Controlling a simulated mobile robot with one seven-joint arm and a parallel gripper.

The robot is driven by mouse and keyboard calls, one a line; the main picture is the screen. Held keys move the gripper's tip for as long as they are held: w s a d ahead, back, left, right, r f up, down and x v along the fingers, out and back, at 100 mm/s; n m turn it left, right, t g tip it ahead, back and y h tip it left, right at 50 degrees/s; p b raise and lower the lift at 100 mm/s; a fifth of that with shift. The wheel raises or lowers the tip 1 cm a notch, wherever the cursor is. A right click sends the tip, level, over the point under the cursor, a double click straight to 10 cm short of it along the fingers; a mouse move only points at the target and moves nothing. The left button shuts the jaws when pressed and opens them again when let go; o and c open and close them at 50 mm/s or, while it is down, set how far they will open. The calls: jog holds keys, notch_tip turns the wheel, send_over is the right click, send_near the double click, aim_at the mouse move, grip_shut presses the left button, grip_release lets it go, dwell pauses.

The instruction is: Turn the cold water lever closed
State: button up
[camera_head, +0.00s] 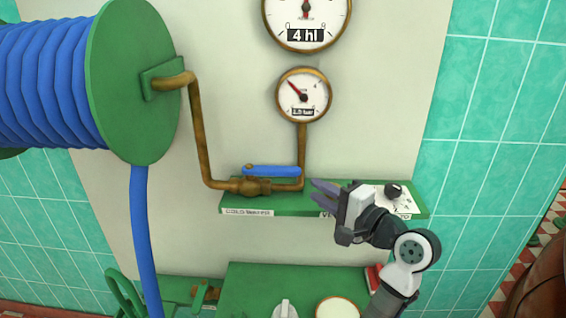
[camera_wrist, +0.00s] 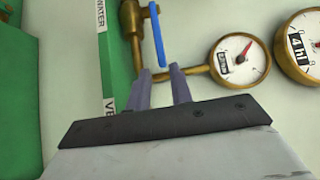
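The cold water lever (camera_head: 272,170) is a blue handle on a brass valve (camera_head: 250,186). It lies nearly level in the head view, in line with the pipe, just above the green shelf labelled "COLD WATER". It also shows in the wrist view as a blue bar (camera_wrist: 157,36) beside the brass valve body (camera_wrist: 131,18). My gripper (camera_head: 316,190) is just to the right of the lever's free end. In the wrist view its two grey fingers (camera_wrist: 163,80) are apart with nothing between them. The lever's tip is close beyond the fingertips; no contact is clear.
A brass pipe (camera_head: 301,145) rises to a small pressure gauge (camera_head: 303,95), with a larger gauge (camera_head: 306,14) above. The green shelf (camera_head: 290,211) carries a black knob (camera_head: 393,191) at right. A blue hose reel (camera_head: 135,80) is at left.

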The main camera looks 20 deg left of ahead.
aim_at(278, 168)
jog(key=p+x, duration=0.2)
jog(key=x, duration=1.1)
jog(key=shift+w+a+p, duration=0.15)
jog(key=shift+a+p, duration=0.15)
jog(key=shift+a, duration=0.05)
grip_shut()
